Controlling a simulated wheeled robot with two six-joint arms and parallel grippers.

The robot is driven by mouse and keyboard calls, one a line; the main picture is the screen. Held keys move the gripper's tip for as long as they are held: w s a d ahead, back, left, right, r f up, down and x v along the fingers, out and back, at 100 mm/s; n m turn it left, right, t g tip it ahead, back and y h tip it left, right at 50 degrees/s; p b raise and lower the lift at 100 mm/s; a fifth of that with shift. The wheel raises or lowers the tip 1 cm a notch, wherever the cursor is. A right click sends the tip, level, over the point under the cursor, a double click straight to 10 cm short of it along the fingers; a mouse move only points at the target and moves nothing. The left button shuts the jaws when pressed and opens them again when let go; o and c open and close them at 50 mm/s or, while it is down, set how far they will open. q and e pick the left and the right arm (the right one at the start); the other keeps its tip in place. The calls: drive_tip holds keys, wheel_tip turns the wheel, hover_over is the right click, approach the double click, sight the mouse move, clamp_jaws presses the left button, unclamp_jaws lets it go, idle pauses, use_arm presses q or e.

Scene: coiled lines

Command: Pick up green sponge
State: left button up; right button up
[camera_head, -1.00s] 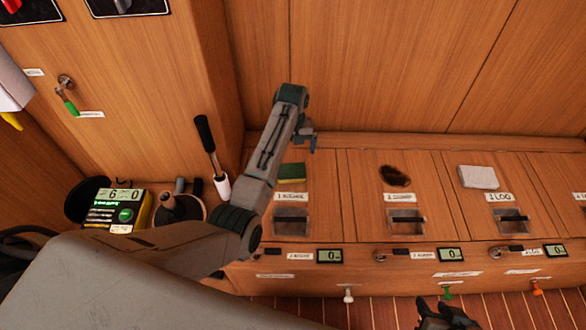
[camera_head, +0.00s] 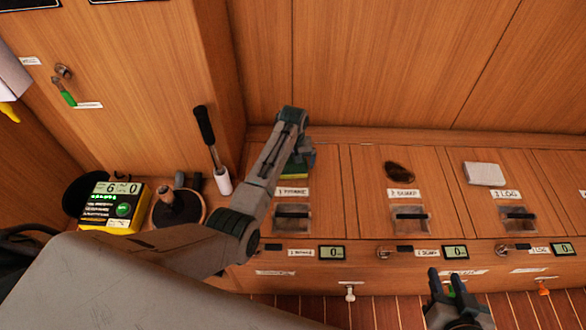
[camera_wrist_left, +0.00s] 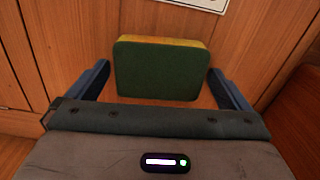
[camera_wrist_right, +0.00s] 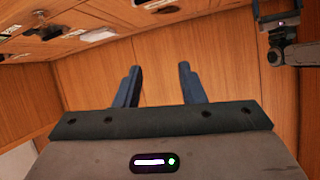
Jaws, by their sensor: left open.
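The green sponge (camera_wrist_left: 156,72) has a dark green face and a yellow layer along its far edge. In the left wrist view it lies between the two fingers of my left gripper (camera_wrist_left: 160,78), with a small gap on each side. In the head view the sponge (camera_head: 292,172) is mostly hidden behind my left arm and gripper (camera_head: 305,160). My left gripper is open around it and not closed on it. My right gripper (camera_head: 444,279) is low at the front of the counter, with its fingers apart. In the right wrist view (camera_wrist_right: 160,85) nothing is between them.
A dark brown object (camera_head: 399,171) and a pale block (camera_head: 484,174) lie on the panels to the right. A yellow-black device (camera_head: 114,208) and a white-and-black handled tool (camera_head: 222,180) stand left of my arm. A wooden wall rises behind the counter.

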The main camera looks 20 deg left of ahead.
use_arm(q)
drive_tip(key=shift+c, duration=0.4)
drive_tip(key=c, duration=0.7)
drive_tip(key=shift+r, duration=0.1)
